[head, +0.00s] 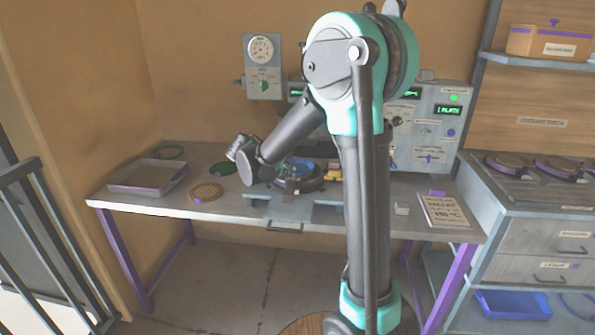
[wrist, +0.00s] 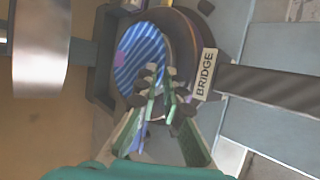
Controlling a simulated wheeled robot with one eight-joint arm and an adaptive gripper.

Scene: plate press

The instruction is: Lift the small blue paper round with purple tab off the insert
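The blue paper round (wrist: 140,52) lies in a dark round holder (wrist: 187,38) in the wrist view. It shows diagonal stripes and a small purple patch, likely its tab (wrist: 121,59), at its left. A plate labelled BRIDGE (wrist: 205,74) sits at the holder's right side. My gripper (wrist: 162,74) is over the lower right edge of the round, with a narrow gap between its fingertips and nothing visible in it. I cannot tell whether the fingertips touch the round. In the head view the blue round (head: 301,164) shows small on the bench, partly hidden by my arm.
A grey tray (head: 147,178), a brown woven round (head: 206,192) and a green round (head: 223,166) lie at the bench's left. A panel with green displays (head: 430,125) stands behind. A printed card (head: 443,210) lies at the right.

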